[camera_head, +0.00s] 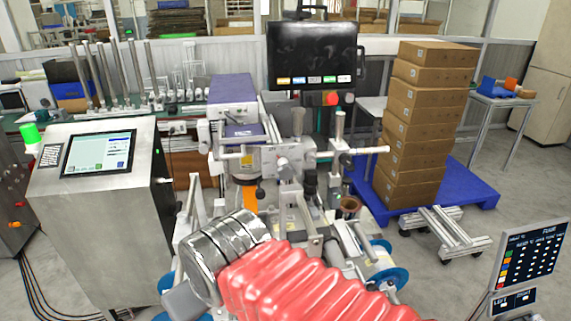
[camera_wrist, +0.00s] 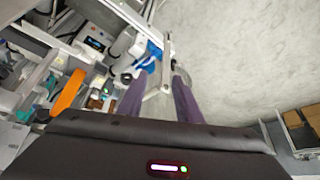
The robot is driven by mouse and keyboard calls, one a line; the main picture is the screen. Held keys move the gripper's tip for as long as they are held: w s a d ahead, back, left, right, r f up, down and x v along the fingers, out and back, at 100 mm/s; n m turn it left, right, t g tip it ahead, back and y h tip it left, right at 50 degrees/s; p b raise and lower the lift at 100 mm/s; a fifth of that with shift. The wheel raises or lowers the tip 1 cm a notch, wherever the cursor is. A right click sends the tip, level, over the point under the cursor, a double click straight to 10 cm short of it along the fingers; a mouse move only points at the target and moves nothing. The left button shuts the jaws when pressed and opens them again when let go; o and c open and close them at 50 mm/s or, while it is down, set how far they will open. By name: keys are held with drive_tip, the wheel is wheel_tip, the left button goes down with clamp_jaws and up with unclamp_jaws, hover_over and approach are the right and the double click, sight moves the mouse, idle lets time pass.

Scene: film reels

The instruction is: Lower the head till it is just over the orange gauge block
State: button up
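The orange gauge block (camera_head: 250,198) stands upright low in the middle of the machine, below a grey rounded part of the head (camera_head: 245,165). A purple box (camera_head: 231,88) sits higher on the machine; I cannot tell if it belongs to the head. In the wrist view the orange block (camera_wrist: 67,92) shows at left, clear of my fingers. My gripper (camera_wrist: 160,80) has its two purple fingers apart, with a pale bar (camera_wrist: 167,48) in line between and beyond them. I see no grip on it. The gap between head and block is hard to judge.
A steel cabinet with a screen (camera_head: 98,152) stands at left. A black monitor (camera_head: 312,55) is above the machine. Stacked cartons (camera_head: 418,130) stand on a blue pallet (camera_head: 470,184) at right. A sign panel (camera_head: 530,255) is at lower right. The wrist view shows bare floor at upper right.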

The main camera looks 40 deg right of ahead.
wheel_tip(320, 180, up, 21)
drive_tip(key=m+g+y, duration=0.3)
drive_tip(key=m, duration=1.7)
hover_over(285, 165)
drive_tip(key=a, duration=0.4)
drive_tip(key=s+d+r+m, duration=0.2)
drive_tip(key=d+m, duration=0.3)
drive_tip(key=d, duration=0.3)
drive_tip(key=shift+s+d+r+y, duration=0.2)
drive_tip(key=shift+s+r+y, duration=0.1)
drive_tip(key=shift+s+y, duration=0.1)
drive_tip(key=shift+x, duration=6.95)
drive_tip(key=shift+c, duration=0.3)
